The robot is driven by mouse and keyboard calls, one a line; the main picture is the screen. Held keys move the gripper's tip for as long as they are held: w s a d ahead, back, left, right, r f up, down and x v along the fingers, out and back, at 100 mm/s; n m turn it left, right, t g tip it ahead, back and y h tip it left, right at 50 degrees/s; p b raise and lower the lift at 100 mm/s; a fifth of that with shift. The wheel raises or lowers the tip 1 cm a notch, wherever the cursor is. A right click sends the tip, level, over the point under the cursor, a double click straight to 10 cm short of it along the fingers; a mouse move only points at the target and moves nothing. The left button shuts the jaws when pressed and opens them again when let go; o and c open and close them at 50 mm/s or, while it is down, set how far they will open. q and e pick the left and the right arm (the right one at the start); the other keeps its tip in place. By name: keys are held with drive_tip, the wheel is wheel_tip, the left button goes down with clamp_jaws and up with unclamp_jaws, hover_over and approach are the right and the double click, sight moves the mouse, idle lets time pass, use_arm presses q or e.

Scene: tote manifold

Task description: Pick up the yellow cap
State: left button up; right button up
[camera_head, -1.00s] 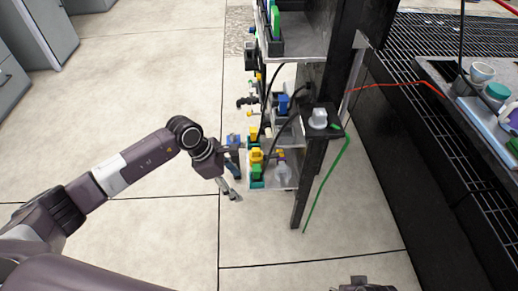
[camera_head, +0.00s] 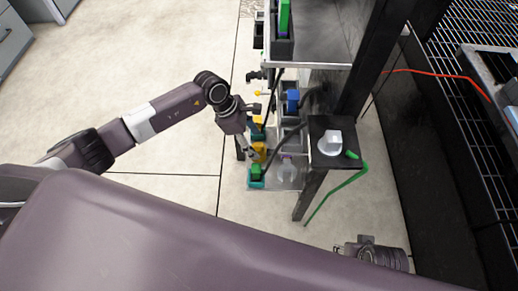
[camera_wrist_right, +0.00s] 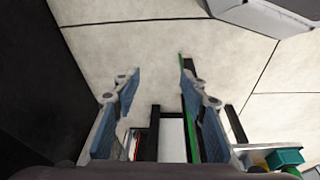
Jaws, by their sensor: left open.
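A yellow cap-like piece (camera_head: 259,150) shows on the rack's lower shelf in the head view, behind a green piece on a teal base (camera_head: 256,172). Another yellow piece (camera_head: 258,121) sits farther back, partly hidden by my arm; I cannot tell which one is the yellow cap. My left gripper (camera_head: 249,151) is open, pointing down just left of the nearer yellow piece. Its fingers are small and partly hidden, and contact cannot be made out. My right gripper (camera_wrist_right: 160,90) is open and empty in the right wrist view, its blue-padded fingers apart above the floor.
A dark post with a grey knob (camera_head: 331,142) on a black plate and a green cable (camera_head: 336,190) stands right of the shelf. Blue connectors (camera_head: 293,100) and black hoses crowd the rack. A wire-mesh bench (camera_head: 468,100) is at right. Floor at left is clear.

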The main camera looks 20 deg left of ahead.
sight(258, 150)
use_arm(q)
drive_tip(key=x, duration=0.4)
drive_tip(key=shift+w+f+b, duration=0.1)
drive_tip(key=shift+f+b, duration=0.1)
drive_tip(key=shift+b, duration=0.15)
use_arm(e)
wheel_tip(258, 150, up, 3)
use_arm(q)
drive_tip(key=shift+c, duration=0.2)
drive_tip(key=c, duration=1.3)
use_arm(e)
drive_tip(key=shift+w, duration=0.1)
